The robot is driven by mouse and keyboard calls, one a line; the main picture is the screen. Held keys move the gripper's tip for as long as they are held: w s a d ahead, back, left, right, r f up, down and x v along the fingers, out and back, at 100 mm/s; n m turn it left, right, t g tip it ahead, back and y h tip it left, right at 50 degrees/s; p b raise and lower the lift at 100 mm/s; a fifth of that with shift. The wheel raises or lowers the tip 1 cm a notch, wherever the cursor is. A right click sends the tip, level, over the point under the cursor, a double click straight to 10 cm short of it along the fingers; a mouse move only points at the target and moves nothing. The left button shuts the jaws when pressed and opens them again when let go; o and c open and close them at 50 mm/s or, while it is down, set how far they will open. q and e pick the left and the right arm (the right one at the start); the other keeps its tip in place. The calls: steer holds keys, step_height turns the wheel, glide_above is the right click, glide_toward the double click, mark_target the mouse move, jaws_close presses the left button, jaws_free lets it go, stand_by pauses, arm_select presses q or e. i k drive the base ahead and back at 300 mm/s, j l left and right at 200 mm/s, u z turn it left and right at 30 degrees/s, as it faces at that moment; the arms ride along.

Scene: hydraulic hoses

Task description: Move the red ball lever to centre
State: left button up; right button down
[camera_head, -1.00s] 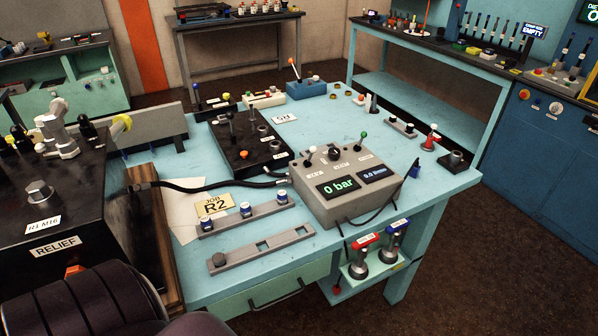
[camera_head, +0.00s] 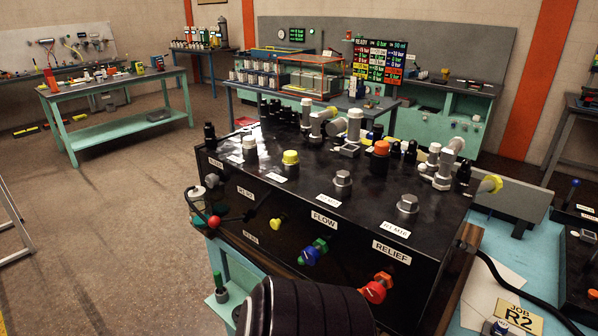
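The lever with the red ball (camera_head: 214,222) is on the front face of the black valve block (camera_head: 300,232), near its left end. The ball is at the left end of a dark rod that points to the left, away from a dark pivot. A grey-green fitting stands just behind the ball. A black ribbed part of my own body covers the bottom middle of the view. Neither gripper's fingers show in the head view.
The front face also bears a yellow knob (camera_head: 277,224), a blue and green knob (camera_head: 313,252) and a red-orange knob (camera_head: 377,288). Several fittings stand on top of the block. Open floor (camera_head: 120,235) lies to the left. A teal bench (camera_head: 115,125) stands further back.

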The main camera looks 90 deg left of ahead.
mark_target(214, 222)
steer(key=u, duration=3.3)
